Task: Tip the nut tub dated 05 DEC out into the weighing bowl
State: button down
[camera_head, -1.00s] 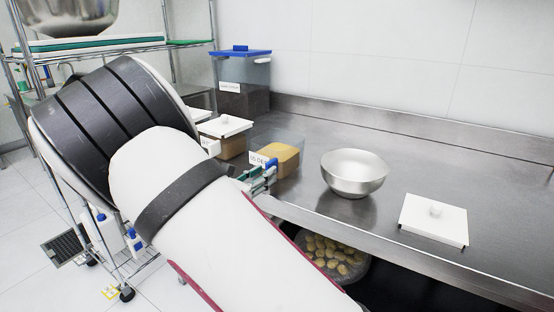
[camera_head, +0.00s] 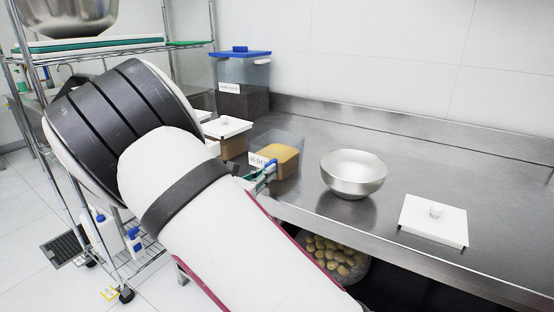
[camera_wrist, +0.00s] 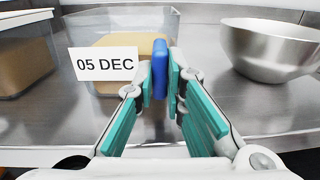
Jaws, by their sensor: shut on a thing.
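The nut tub (camera_head: 289,143) is a clear open box with tan contents, standing on the steel bench. In the wrist view the same tub (camera_wrist: 174,28) shows a white label reading 05 DEC (camera_wrist: 105,64) and an upright blue grip (camera_wrist: 160,62) at its front. My gripper (camera_wrist: 161,82) is shut on this blue grip, with a teal finger pad on each side. In the head view my gripper (camera_head: 264,175) is at the tub's near side, partly hidden by my arm. The steel weighing bowl (camera_head: 353,178) stands to the right of the tub; it also shows in the wrist view (camera_wrist: 270,50).
A second, lidded tub (camera_head: 231,146) stands left of the nut tub, and a taller blue-lidded bin (camera_head: 243,100) behind. A loose white lid (camera_head: 434,218) lies right of the bowl. A container of yellowish pieces (camera_head: 330,258) sits below the bench edge.

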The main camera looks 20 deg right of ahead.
jog(key=shift+r, duration=0.2)
jog(key=shift+r+p, duration=0.85)
jog(key=shift+r, duration=0.15)
jog(key=shift+r+p, duration=1.5)
jog(key=shift+r, duration=0.35)
